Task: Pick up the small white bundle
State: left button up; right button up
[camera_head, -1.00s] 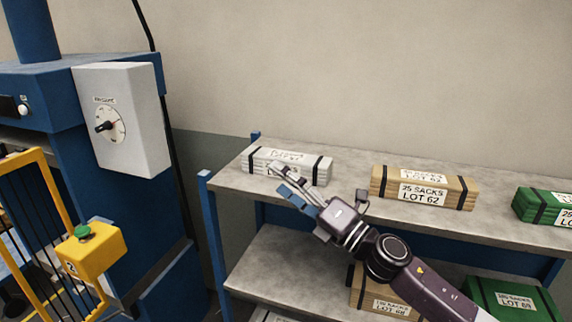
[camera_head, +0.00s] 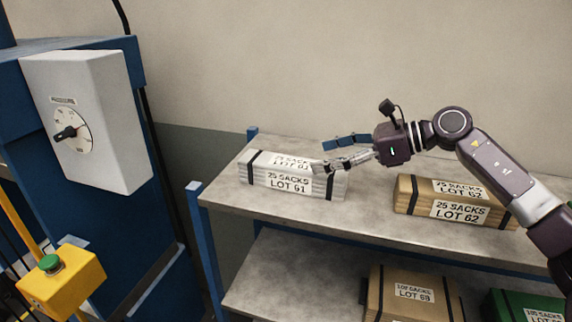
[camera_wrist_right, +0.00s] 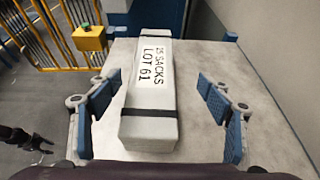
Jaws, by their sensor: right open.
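The small white bundle (camera_head: 270,180), labelled 25 SACKS LOT 61 with two black straps, lies on the left part of the upper shelf. It also shows in the right wrist view (camera_wrist_right: 149,98), lengthwise between the open fingers. My right gripper (camera_head: 332,155) is open at the bundle's right end, with one finger in front of its upper right part and the other behind. In the right wrist view the gripper (camera_wrist_right: 160,120) has blue-padded fingers on either side of the bundle, with gaps on both sides.
A brown bundle (camera_head: 455,205), LOT 62, lies to the right on the upper shelf (camera_head: 225,195). Larger brown (camera_head: 415,292) and green (camera_head: 525,308) bundles lie on the lower shelf. A blue machine with a grey box (camera_head: 85,120) and a yellow button box (camera_head: 62,283) stand left.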

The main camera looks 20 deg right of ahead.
aim_at(297, 164)
jog(key=shift+w+a, duration=0.1)
jog(key=shift+a, duration=0.3)
jog(key=shift+a+f+p, duration=0.1)
jog(key=shift+a+p, duration=0.55)
jog(key=shift+p, duration=0.05)
jog(key=shift+p+x, duration=0.8)
jog(key=shift+x, duration=0.1)
jog(key=x, duration=0.1)
jog(key=p+x, duration=0.1)
jog(key=shift+w+a+f, duration=0.1)
jog(key=shift+f, duration=0.2)
jog(key=shift+w+a+f, duration=0.15)
jog(key=shift+a+f, duration=0.1)
jog(key=shift+a, duration=0.05)
jog(key=c, duration=1)
jog(key=shift+r, duration=0.15)
jog(key=c, duration=0.7)
pick_arm(q)
jog(key=s+r, duration=0.4)
jog(key=shift+s+g, duration=0.2)
jog(key=shift+g, duration=0.1)
